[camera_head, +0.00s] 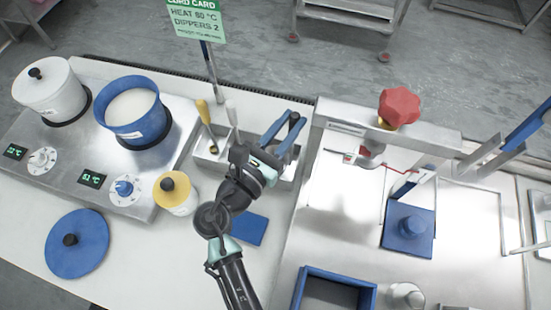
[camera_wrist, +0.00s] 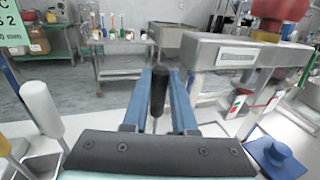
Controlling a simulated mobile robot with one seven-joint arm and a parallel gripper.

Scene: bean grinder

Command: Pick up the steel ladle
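In the wrist view a black upright handle (camera_wrist: 159,92) stands between the two blue fingers of my gripper (camera_wrist: 160,82), with gaps at its sides. What it belongs to is hidden below the gripper body. In the head view my gripper (camera_head: 288,127) is open over the right part of a steel holder (camera_head: 208,155). A yellow-handled utensil (camera_head: 203,113) and a white-handled one (camera_head: 232,115) stand in the holder, left of my gripper. The white handle also shows in the wrist view (camera_wrist: 42,107). I cannot tell by its metal which utensil is the steel ladle.
A blue pot (camera_head: 135,118) and a white pot (camera_head: 48,92) sit on a heater at left. A yellow-lidded jar (camera_head: 175,195) stands near my arm. A steel frame with a red knob (camera_head: 399,106) rises at right. A green card (camera_head: 196,20) stands behind.

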